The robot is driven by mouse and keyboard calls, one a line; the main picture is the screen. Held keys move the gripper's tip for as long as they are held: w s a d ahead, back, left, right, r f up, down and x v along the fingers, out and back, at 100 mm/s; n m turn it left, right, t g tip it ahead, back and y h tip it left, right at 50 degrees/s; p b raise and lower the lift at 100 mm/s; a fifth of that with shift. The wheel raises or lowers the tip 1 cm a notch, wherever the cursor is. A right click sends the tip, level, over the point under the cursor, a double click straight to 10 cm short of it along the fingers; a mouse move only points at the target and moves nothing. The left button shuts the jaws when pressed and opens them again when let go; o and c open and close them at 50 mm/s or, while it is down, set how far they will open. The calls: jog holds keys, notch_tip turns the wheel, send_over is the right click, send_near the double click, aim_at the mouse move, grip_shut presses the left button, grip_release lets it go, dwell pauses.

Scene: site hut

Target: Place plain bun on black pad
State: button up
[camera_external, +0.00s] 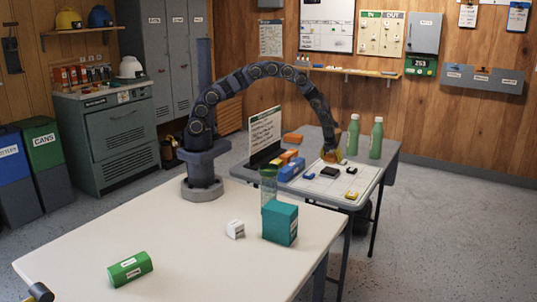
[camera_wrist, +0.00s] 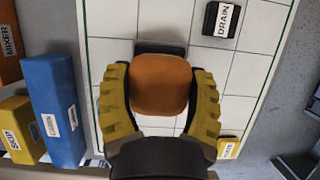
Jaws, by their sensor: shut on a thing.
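The plain bun (camera_wrist: 160,84), smooth and orange-brown, sits between the yellow fingers of my gripper (camera_wrist: 160,92) in the wrist view. My gripper is shut on it. A black pad (camera_wrist: 160,47) shows partly past the bun's upper edge; the bun hides the rest. In the external view my gripper (camera_external: 332,156) is low over the far table, and the bun cannot be made out clearly there. A flat black piece (camera_external: 330,172) lies on the white board near it. I cannot tell the gap between bun and pad.
The white gridded board (camera_wrist: 112,22) also carries a black DRAIN block (camera_wrist: 220,19) and a small yellow block (camera_wrist: 228,147). A long blue block (camera_wrist: 52,110) lies to its left. Two green bottles (camera_external: 376,138) stand behind the board.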

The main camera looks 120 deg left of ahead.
aim_at(331, 169)
jog(key=shift+f, duration=1.55)
jog(key=shift+f, duration=0.2)
jog(key=o, duration=1.1)
jog(key=v, duration=1.2)
jog(key=shift+r, duration=0.2)
